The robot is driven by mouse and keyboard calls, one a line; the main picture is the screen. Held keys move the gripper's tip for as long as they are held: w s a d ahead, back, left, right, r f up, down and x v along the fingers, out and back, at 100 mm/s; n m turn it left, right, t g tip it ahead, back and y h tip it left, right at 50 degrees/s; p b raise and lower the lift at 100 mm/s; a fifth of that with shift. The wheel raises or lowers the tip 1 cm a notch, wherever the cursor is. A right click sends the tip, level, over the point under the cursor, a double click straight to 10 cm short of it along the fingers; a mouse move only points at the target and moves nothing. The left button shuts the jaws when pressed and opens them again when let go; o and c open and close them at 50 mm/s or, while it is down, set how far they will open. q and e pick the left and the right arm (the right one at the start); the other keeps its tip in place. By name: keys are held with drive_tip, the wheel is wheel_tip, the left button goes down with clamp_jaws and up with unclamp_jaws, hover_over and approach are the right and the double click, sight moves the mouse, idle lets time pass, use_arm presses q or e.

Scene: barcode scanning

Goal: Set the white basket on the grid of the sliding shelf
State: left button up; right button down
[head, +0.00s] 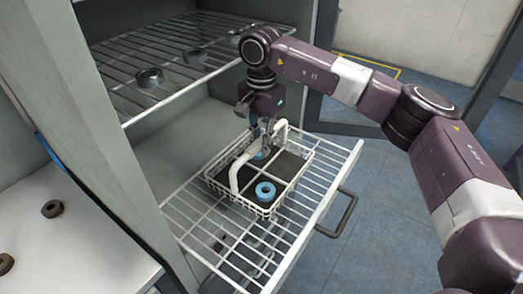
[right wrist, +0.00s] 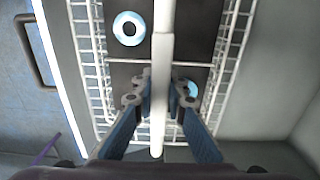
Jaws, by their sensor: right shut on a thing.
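The white basket (head: 236,201) is at the pulled-out sliding shelf (head: 314,201), over its wire grid. I cannot tell whether it rests on the grid or hovers just above it. It looks nearly level, with a dark inside split by white dividers. It holds a blue ring (head: 266,190) and a second blue ring (head: 262,154), partly hidden by the handle and gripper. My right gripper (head: 265,132) is above the basket, shut on its white handle (head: 234,174). In the right wrist view both fingers (right wrist: 160,92) close on the handle bar (right wrist: 161,55). My left gripper is out of view.
An upper wire shelf (head: 150,55) with several small dark rings is above and behind. A grey cabinet wall (head: 110,130) stands at the left. The sliding shelf's dark pull handle (head: 341,218) sticks out at the right. A white surface (head: 75,235) with dark rings is at the lower left.

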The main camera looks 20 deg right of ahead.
wheel_tip(320, 180, down, 2)
drive_tip(key=shift+f, duration=0.3)
drive_tip(key=c, duration=1.9)
unclamp_jaws()
drive_tip(key=shift+c, duration=0.2)
drive_tip(key=shift+r+p, duration=0.2)
drive_tip(key=shift+p, duration=0.1)
drive_tip(key=shift+r+b, duration=0.3)
drive_tip(key=shift+b, duration=0.05)
wheel_tip(320, 180, up, 11)
drive_tip(key=shift+r+b, duration=0.1)
drive_tip(key=shift+b, duration=0.95)
